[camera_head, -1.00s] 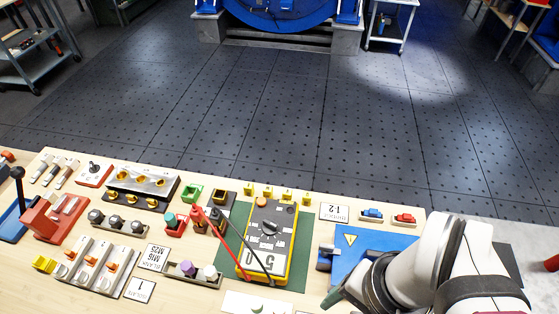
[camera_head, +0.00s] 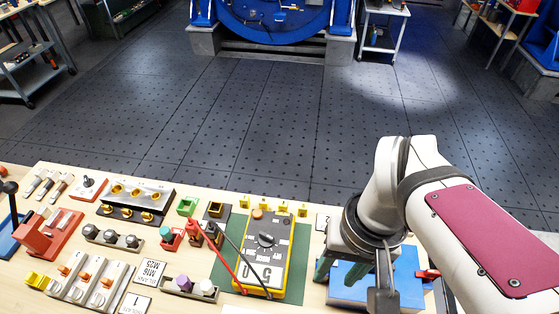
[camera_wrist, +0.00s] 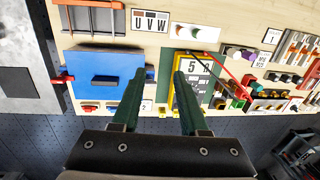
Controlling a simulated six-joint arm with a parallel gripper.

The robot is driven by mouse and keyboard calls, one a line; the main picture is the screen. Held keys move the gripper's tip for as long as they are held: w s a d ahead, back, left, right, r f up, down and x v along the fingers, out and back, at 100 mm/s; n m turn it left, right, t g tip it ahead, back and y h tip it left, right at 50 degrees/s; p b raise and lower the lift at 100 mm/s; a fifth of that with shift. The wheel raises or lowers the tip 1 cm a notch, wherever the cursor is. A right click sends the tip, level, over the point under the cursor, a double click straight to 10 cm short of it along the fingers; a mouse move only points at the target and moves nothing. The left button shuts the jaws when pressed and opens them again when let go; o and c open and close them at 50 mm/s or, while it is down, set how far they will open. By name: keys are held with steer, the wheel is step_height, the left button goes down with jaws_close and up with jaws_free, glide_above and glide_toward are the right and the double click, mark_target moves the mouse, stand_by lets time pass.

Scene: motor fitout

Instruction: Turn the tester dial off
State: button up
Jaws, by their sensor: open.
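The tester (camera_head: 267,272) is a yellow meter with a dark face, lying on a green mat (camera_head: 299,262). Its display reads 50. Its black dial (camera_head: 265,240) sits at mid-face, and an orange button lies above it; the dial setting is too small to read.
Red and black leads (camera_head: 224,256) run across the tester from the left. Yellow blocks (camera_head: 284,206) stand behind the tester. Switches, sockets and connectors crowd the bench's left side.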

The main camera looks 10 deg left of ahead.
steer(key=w+a+n, duration=0.5)
steer(key=w, duration=0.1)
steer(key=n+h, duration=0.1)
steer(key=n, duration=0.8)
glide_above(267, 235)
steer(key=f, duration=0.2)
step_height(267, 235, down, 15)
steer(key=shift+f, duration=0.2)
jaws_close()
